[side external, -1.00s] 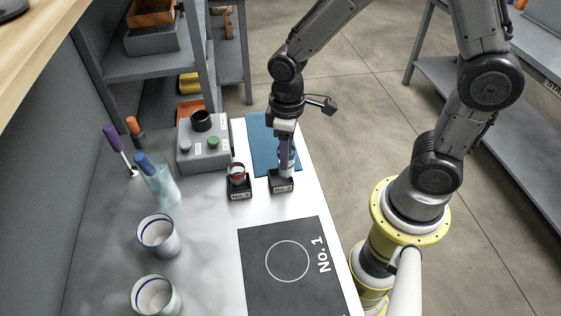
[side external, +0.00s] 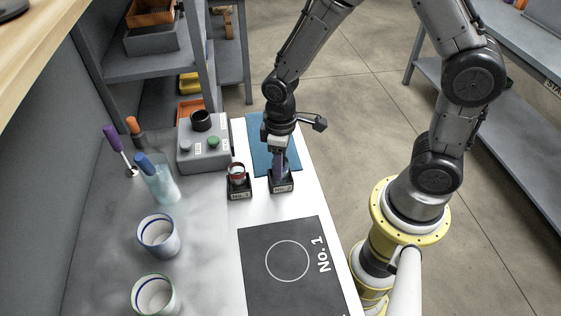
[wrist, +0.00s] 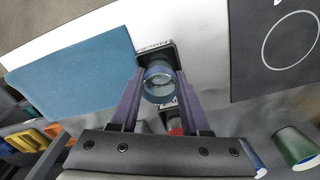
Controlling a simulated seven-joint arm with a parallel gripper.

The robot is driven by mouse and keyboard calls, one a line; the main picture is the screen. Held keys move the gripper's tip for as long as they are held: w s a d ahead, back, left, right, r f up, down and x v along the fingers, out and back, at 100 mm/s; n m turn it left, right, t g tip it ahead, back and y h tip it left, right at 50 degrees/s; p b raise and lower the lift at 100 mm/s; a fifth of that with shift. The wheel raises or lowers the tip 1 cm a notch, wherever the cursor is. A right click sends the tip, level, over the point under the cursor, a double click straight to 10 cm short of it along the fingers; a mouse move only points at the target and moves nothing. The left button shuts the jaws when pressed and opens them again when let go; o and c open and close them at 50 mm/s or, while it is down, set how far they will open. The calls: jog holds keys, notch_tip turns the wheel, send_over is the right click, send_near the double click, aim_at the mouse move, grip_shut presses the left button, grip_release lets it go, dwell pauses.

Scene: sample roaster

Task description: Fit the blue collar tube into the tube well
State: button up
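The blue collar tube (wrist: 158,82) is a clear round tube with a blue ring, seen from above in the wrist view. My gripper (side external: 283,172) has purple fingers, which in the wrist view (wrist: 158,92) close on both sides of the tube. The tube well (side external: 282,186) is a small black block with a pale label. It also shows in the wrist view (wrist: 146,49). The fingertips are low, close to the top of the block, and the tube's lower end appears to be within it. The fingers mostly hide the tube in the side view, so its exact depth cannot be told.
A second black block (side external: 239,191) holds a red-collared tube (side external: 237,173) just to the left. Behind are a grey button box (side external: 203,154) and a blue mat (side external: 261,135). A dark No. 1 mat (side external: 285,292) lies in front, and cups (side external: 158,236) stand at left.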

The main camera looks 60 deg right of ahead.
jog(key=o, duration=0.4)
jog(key=shift+o, duration=0.2)
notch_tip(320, 180, up, 14)
jog(key=s+d+r+m+t, duration=0.2)
jog(key=s+d+r+t, duration=0.1)
jog(key=s+r, duration=0.3)
jog(key=shift+s+r, duration=0.25)
jog(key=shift+r, duration=0.05)
jog(key=s, duration=0.2)
jog(key=s+d+r+m+t, duration=0.1)
jog(key=s, duration=0.1)
jog(key=s+d+m+t, duration=0.1)
jog(key=s, duration=0.1)
jog(key=shift+s+r, duration=0.15)
jog(key=shift+s, duration=0.15)
jog(key=shift+o, duration=0.4)
jog(key=shift+s+d+m+t, duration=0.1)
jog(key=shift+s+m+t, duration=0.15)
jog(key=shift+m+t, duration=0.05)
